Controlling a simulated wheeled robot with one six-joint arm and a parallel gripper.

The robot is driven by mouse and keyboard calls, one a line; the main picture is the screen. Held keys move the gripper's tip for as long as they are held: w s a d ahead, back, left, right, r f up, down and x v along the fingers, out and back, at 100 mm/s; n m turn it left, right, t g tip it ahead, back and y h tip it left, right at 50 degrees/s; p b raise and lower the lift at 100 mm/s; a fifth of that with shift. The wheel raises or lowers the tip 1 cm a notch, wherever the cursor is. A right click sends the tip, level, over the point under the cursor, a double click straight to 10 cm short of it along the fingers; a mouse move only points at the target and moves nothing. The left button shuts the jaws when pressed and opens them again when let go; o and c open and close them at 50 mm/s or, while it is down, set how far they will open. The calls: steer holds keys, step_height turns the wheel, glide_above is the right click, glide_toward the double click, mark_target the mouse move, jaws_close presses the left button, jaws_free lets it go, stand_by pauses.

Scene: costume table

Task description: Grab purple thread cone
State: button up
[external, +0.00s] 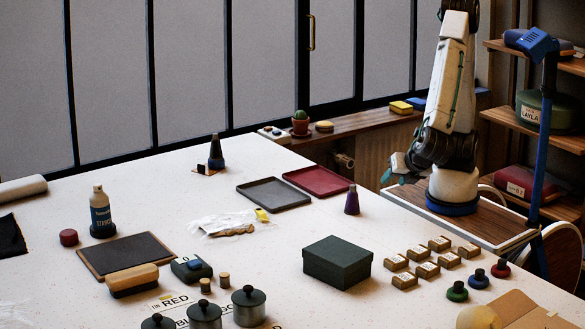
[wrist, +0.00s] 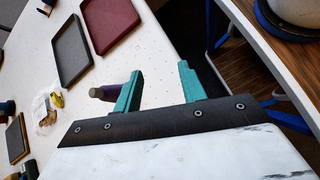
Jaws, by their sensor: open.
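The purple thread cone (external: 352,200) stands upright on the white table, right of the two trays and close to the table's right edge. In the wrist view the cone (wrist: 103,93) shows left of my gripper's left finger, which seems to hide part of it. My gripper (wrist: 159,84) has its two teal fingers apart with nothing between them. In the external view my gripper (external: 391,172) hangs above and to the right of the cone, apart from it.
A red tray (external: 318,181) and a dark grey tray (external: 273,193) lie beyond the cone. A dark green box (external: 337,262) and several small labelled boxes (external: 428,270) stand nearer the camera. A wooden-topped surface (external: 460,228) is under my arm. Bare table surrounds the cone.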

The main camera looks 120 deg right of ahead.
mark_target(355, 186)
steer(key=w+n+t+h, duration=0.1)
steer(key=w+a+n, duration=0.1)
steer(key=w+n, duration=0.1)
steer(key=w+a+f+n+t+h, duration=0.1)
steer(key=w, duration=0.1)
steer(key=shift+n+t+h, duration=0.3)
steer(key=shift+n, duration=0.1)
steer(key=w+n, duration=0.1)
steer(key=w+r+t, duration=0.1)
steer(key=w+n+t+h, duration=0.1)
steer(key=shift+w+r+n, duration=0.2)
steer(key=shift+r+n, duration=0.1)
steer(key=shift+r, duration=0.1)
steer(key=shift+n, duration=0.3)
steer(key=x, duration=0.5)
steer(key=r+x, duration=0.1)
steer(key=x, duration=0.1)
steer(key=shift+w+d+f, duration=0.2)
steer(key=shift+w+d, duration=0.25)
jaws_close()
